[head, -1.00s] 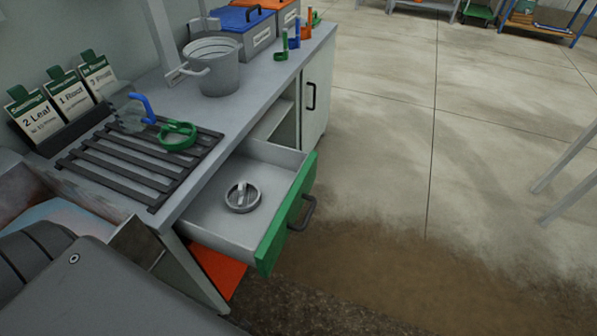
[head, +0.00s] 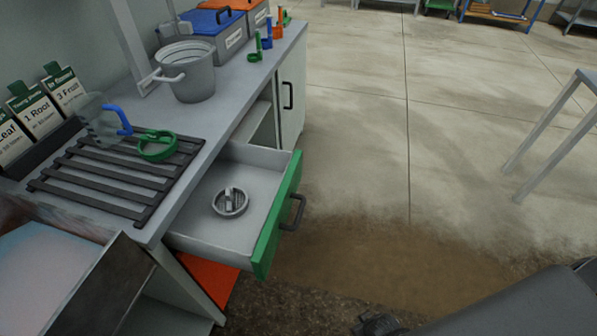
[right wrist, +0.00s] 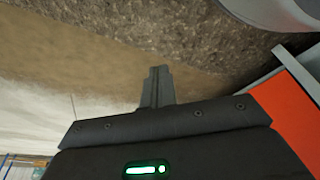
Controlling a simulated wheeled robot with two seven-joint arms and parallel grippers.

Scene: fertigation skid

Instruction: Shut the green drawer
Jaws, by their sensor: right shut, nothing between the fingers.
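The green drawer (head: 279,215) stands pulled out from the bench, with a green front and a dark bar handle (head: 293,212). A round grey slotted part with an upright tab (head: 230,202) lies inside it. My right gripper (right wrist: 157,82) is shut and empty in the right wrist view, over the floor. In the head view, a dark piece at the bottom edge (head: 378,324) looks like part of it, low in front of the drawer and apart from it. My left gripper is not in view.
The bench top carries a grey bucket (head: 187,72), a dark slatted rack (head: 110,182), a green ring (head: 157,146) and a clear jug with blue handle (head: 124,118). An orange panel (head: 208,280) lies below the drawer. Floor right of the drawer is clear.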

